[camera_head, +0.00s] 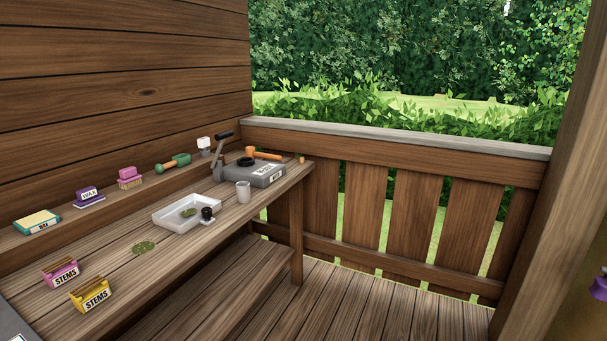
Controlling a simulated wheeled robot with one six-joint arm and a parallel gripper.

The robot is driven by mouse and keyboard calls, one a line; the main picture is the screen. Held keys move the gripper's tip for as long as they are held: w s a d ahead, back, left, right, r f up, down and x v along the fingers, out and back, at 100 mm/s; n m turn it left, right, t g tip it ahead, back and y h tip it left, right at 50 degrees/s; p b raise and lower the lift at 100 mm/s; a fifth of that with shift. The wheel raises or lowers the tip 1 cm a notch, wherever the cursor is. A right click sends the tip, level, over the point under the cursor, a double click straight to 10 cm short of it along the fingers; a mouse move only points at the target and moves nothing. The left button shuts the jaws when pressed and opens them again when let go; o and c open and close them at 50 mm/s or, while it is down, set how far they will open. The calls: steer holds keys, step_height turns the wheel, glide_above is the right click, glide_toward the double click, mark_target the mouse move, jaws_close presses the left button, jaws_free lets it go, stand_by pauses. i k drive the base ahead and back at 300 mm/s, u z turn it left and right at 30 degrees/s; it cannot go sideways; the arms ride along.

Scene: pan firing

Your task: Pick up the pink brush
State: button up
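The pink brush (130,173) stands on the narrow raised shelf along the plank wall, in the left part of the head view. It has a pink top and a paler, tan lower part that looks like bristles. It seems upright, and nothing touches it. My gripper is not in view.
On the shelf, a purple box (88,194) stands left of the brush and a green tool (174,162) lies to its right. The workbench (120,270) holds a white tray (161,217), a grey cup (243,191), a grey press (262,176), a pink stems box (62,273) and a yellow one (92,295).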

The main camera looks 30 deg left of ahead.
mark_target(130, 178)
steer(key=u, duration=0.25)
steer(key=i, duration=1.85)
steer(key=u, duration=1.25)
steer(key=i, duration=1.2)
steer(key=u, duration=1.55)
steer(key=i, duration=0.8)
steer(key=u, duration=0.4)
